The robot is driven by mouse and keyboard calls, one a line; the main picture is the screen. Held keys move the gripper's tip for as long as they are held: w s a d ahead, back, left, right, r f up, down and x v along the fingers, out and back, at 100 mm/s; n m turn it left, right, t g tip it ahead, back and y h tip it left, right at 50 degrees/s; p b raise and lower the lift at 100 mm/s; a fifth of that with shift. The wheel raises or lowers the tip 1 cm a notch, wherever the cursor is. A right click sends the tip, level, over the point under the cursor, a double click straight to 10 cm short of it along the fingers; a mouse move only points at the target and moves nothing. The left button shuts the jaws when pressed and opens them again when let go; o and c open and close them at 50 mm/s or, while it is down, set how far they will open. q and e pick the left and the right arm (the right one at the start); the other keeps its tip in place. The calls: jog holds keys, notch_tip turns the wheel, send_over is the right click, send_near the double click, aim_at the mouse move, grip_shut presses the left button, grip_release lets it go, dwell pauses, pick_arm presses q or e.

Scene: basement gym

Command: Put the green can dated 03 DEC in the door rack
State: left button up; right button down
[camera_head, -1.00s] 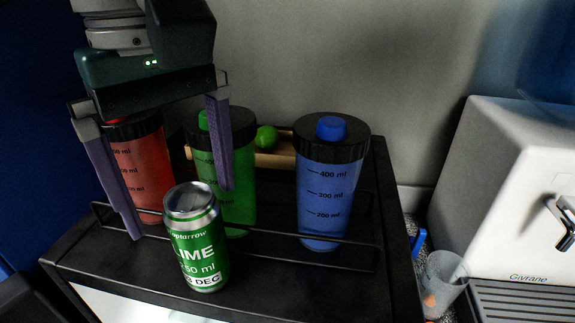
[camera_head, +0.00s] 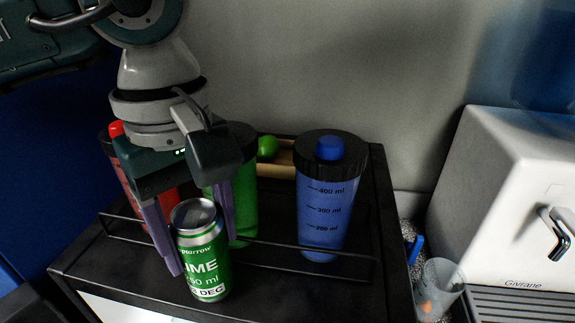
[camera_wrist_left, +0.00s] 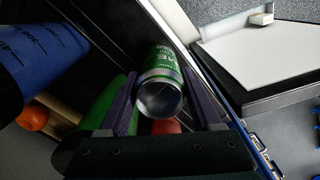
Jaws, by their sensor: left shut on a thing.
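The green lime can (camera_head: 203,262) stands upright at the front edge of the black cart top, in front of its wire rail. Its date label ends in DEC; the digits are not fully clear. My left gripper (camera_head: 203,254) has come down over it from above, one purple finger on each side, and is shut on it. In the left wrist view the can (camera_wrist_left: 160,97) sits between the two fingers with its silver end toward the camera. My right gripper is not in view. No door rack can be made out.
On the cart (camera_head: 352,292) behind the rail stand a red bottle (camera_head: 120,165), a green bottle (camera_head: 245,200) and a blue bottle (camera_head: 322,210). A green ball (camera_head: 267,148) lies behind. A white machine (camera_head: 510,200) and a clear cup (camera_head: 437,287) are to the right.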

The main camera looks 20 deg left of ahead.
pick_arm(q)
grip_shut()
dwell(0.3)
